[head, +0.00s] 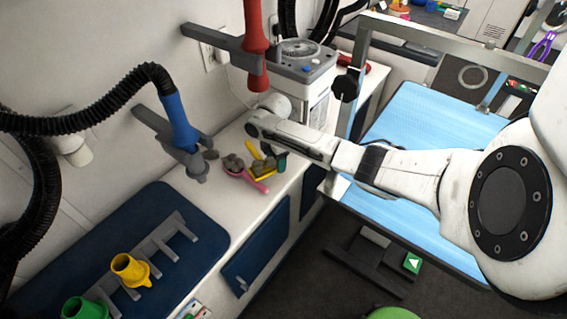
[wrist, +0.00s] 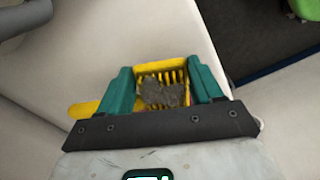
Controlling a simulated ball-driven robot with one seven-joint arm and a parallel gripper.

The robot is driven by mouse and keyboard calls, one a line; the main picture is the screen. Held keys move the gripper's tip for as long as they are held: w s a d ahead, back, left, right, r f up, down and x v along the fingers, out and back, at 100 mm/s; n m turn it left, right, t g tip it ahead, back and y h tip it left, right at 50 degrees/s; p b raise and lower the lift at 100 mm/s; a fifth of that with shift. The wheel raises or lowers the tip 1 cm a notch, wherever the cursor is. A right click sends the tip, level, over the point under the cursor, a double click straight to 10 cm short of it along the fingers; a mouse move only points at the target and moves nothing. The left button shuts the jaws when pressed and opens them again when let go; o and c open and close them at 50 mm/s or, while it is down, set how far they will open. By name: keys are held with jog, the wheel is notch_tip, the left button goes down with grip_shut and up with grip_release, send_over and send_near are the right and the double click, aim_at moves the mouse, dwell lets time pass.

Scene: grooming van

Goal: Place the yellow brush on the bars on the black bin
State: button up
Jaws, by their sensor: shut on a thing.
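My gripper (wrist: 163,92) has its two teal fingers on either side of the yellow brush (wrist: 185,70) and is shut on it. The brush has a slotted yellow head with a grey fur clump (wrist: 165,93) on it; its handle sticks out to the left past the finger. In the head view the yellow brush (head: 254,150) is low at the white counter's edge, partly hidden by my gripper (head: 275,163). I cannot tell whether it touches the counter. A low black object with crossbars (head: 345,262) is on the floor; I cannot tell whether it is the black bin.
A pink-handled tool (head: 250,182) and grey fur lie close beside my gripper on the white counter (head: 215,190). A blue dryer nozzle (head: 180,122) and a red one (head: 256,45) hang nearby. A grey rack (head: 150,248) and a yellow nozzle (head: 130,268) are lower left. The blue table (head: 430,110) looks clear.

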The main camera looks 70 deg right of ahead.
jog(key=shift+s+d+f+b, duration=0.15)
jog(key=shift+d+f+b, duration=0.15)
jog(key=shift+d, duration=0.25)
jog(key=d+f+b, duration=0.1)
jog(key=b, duration=0.1)
jog(key=d+f+b, duration=0.1)
jog(key=d+b, duration=0.1)
jog(key=b, duration=0.1)
jog(key=shift+s+d+f, duration=0.1)
jog(key=shift+s+f, duration=0.25)
jog(key=shift+s, duration=0.05)
jog(key=shift+d, duration=0.2)
jog(key=shift+r, duration=0.1)
jog(key=shift+f, duration=0.2)
jog(key=o, duration=1.1)
jog(key=shift+r, duration=0.1)
